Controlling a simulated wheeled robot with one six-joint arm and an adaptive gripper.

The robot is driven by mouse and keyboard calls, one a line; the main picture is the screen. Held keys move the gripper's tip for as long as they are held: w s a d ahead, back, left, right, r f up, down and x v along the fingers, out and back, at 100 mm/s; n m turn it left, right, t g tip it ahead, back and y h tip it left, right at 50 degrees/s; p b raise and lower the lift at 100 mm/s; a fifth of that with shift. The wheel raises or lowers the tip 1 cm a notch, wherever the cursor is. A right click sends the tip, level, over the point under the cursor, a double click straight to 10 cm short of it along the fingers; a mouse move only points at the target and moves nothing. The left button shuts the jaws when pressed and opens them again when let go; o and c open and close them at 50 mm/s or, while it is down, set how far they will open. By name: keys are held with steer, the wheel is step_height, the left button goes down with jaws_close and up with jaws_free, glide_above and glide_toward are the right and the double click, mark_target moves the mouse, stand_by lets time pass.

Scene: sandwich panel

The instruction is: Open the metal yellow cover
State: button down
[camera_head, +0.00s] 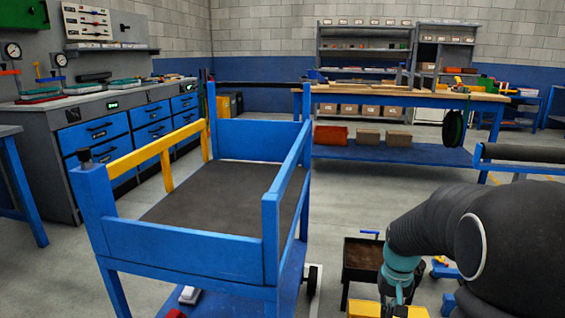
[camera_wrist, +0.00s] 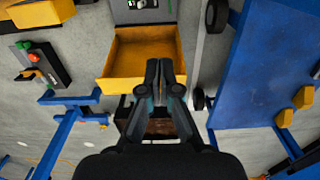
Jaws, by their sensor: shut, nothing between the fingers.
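A yellow metal box-shaped piece (camera_wrist: 122,58) shows at the top centre of the wrist view. It has a raised rim and a brownish recessed inside, and joins a grey panel with a small green display (camera_wrist: 146,5) above it. Whether this piece is the cover or a box under it, I cannot tell. My gripper (camera_wrist: 163,66) is shut and empty. Its fingertips overlap the right part of the yellow piece in the picture; contact is unclear. In the head view a yellow surface (camera_head: 362,309) shows at the bottom edge, beside my wrist, partly hidden by it.
A blue cart (camera_head: 190,247) with a dark top and yellow rail stands left of my arm. A dark open bin (camera_head: 360,258) stands on the floor beside my arm. A blue workbench (camera_head: 390,97) is behind.

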steer(key=s+a+r+n+t, duration=0.1)
steer(key=s+a+r+t, duration=0.1)
steer(key=s+a+r, duration=0.2)
steer(key=s+a+r+n+t, duration=0.1)
steer(key=s+a+r+t, duration=0.2)
steer(key=s+r, duration=0.7)
steer(key=s+a, duration=0.2)
steer(key=s, duration=0.4)
steer(key=c, duration=1.6)
jaws_free()
steer(key=shift+s+a+r, duration=0.1)
steer(key=shift+r, duration=0.05)
steer(key=shift+c, duration=0.2)
steer(key=shift+o, duration=1.2)
steer(key=shift+a, duration=0.15)
